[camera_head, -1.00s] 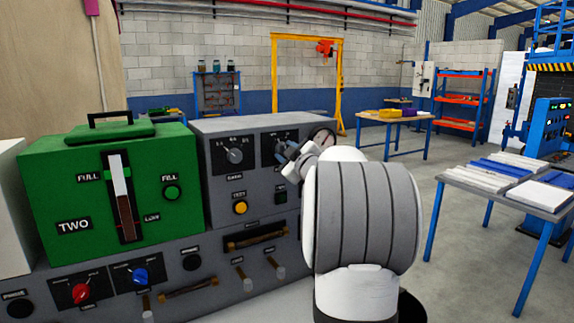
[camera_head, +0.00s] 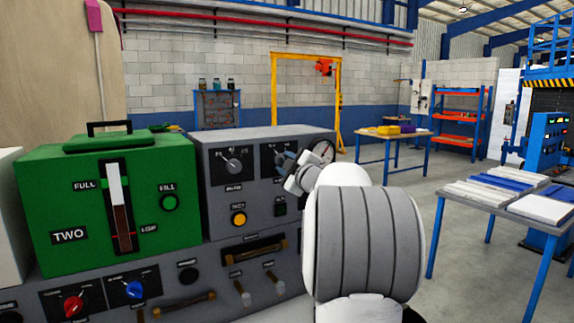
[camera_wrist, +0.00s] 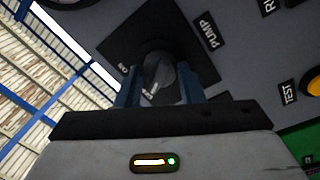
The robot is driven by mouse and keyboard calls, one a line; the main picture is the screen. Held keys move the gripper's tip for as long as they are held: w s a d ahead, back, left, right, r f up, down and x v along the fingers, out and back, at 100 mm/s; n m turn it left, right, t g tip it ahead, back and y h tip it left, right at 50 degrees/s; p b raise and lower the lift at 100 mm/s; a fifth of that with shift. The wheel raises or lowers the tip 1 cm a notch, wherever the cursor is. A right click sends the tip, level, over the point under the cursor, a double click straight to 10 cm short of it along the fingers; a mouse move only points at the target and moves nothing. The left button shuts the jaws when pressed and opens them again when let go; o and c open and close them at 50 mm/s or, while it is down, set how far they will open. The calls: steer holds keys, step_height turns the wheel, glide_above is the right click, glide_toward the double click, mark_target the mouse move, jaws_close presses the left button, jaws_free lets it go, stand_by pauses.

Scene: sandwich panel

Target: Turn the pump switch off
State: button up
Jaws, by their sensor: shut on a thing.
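The pump switch (camera_wrist: 158,78) is a dark rotary knob on a black plate. The word PUMP is beside it and an ON mark is at the plate's edge in the wrist view. My gripper (camera_wrist: 160,95) has its two blue fingers on either side of the knob, shut on it. In the head view my gripper (camera_head: 284,160) is at the grey control box (camera_head: 262,136), in front of the right-hand dial plate, and hides most of the knob there. The knob's exact pointer setting is hard to read.
Left of the grey box stands a green tank unit (camera_head: 70,180). A round gauge (camera_head: 324,151) is close to the right of my gripper. A yellow TEST button (camera_head: 238,219) is below. Tables with boards (camera_head: 500,193) stand at the right, with open floor between.

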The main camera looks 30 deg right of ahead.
steer(key=o, duration=1)
steer(key=s, duration=0.5)
steer(key=s+b, duration=0.1)
steer(key=s, duration=0.1)
steer(key=shift+s+a+f, duration=0.3)
steer(key=shift+s+a, duration=0.05)
steer(key=shift+a, duration=0.05)
